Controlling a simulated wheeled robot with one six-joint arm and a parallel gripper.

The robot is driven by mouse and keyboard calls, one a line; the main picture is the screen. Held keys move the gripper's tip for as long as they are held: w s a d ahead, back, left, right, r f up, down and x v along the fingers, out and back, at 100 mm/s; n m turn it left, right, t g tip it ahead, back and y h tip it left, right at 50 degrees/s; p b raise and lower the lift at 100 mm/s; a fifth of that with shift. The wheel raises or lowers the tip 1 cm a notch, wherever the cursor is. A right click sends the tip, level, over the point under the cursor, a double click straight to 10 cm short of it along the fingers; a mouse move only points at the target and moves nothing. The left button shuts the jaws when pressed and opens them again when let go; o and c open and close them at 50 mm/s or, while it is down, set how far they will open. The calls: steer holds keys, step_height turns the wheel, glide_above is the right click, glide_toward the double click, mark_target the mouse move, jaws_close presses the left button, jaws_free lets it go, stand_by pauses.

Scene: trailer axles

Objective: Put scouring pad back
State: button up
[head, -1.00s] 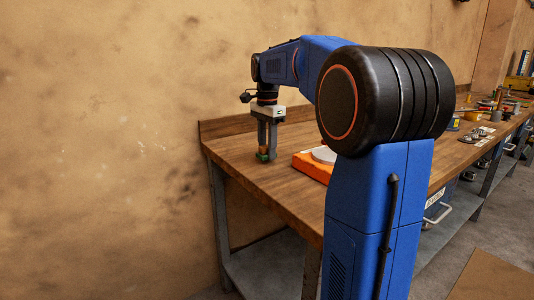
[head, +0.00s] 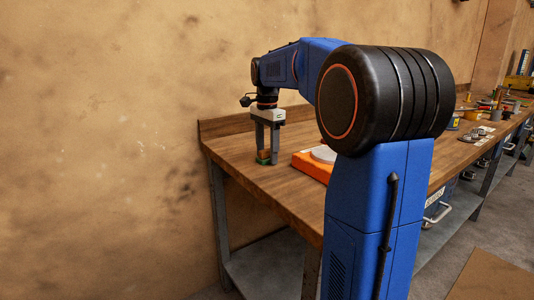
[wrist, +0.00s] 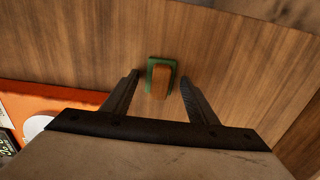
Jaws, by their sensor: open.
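The scouring pad, a small block with a green layer under an orange-brown one, is at the bench's far left corner in the head view (head: 263,157). It also shows in the wrist view (wrist: 161,78), lying flat on the wood as far as I can tell. My gripper (head: 268,157) points straight down over it. In the wrist view my gripper (wrist: 160,80) is open, with one finger on each side of the pad and visible gaps between. The fingers partly cover the pad in the head view.
The wooden bench (head: 235,166) has bare wood around the pad. A low back edge and the wall are close behind. Several small items (head: 480,131) lie farther right along the bench.

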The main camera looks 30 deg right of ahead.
mark_target(267, 150)
step_height(267, 150, up, 12)
stand_by(0.5)
steer(key=shift+f, duration=0.1)
